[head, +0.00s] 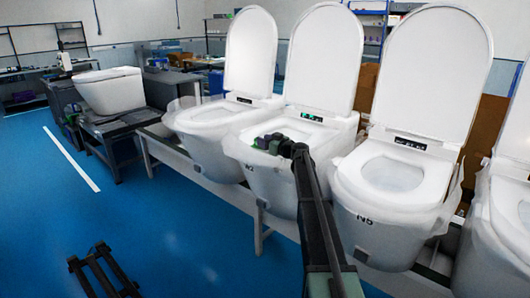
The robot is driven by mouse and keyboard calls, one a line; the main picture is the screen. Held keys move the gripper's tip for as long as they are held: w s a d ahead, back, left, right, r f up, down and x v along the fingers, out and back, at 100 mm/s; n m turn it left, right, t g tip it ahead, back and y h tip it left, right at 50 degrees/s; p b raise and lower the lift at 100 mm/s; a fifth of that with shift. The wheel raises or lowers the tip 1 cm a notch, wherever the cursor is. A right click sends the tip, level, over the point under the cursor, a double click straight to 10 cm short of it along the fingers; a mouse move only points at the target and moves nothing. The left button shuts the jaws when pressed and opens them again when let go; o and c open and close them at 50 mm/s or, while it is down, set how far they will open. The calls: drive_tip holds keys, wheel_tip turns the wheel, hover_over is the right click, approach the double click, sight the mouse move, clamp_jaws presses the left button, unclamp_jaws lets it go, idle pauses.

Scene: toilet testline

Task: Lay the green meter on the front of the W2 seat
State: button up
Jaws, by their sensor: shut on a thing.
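The W2 toilet stands in the middle of the row, its lid (323,58) upright. Its seat (318,131) is exposed, and a faint label shows on the front of the bowl (262,185). My gripper (266,141) is over the front left part of this seat, shut on the green meter (274,147). The meter is small and dark green here, partly hidden by the gripper and arm. I cannot tell whether it touches the seat.
Another lid-up toilet (217,113) stands left of W2, and the N5 toilet (392,175) stands to the right. Plastic film wraps the bowls. A separate toilet (108,90) sits on a dark stand at the left. The blue floor (150,215) in front is mostly clear.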

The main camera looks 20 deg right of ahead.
drive_tip(key=shift+f+p, duration=0.1)
drive_tip(key=shift+p, duration=0.2)
drive_tip(key=shift+f, duration=0.25)
drive_tip(key=o, duration=1)
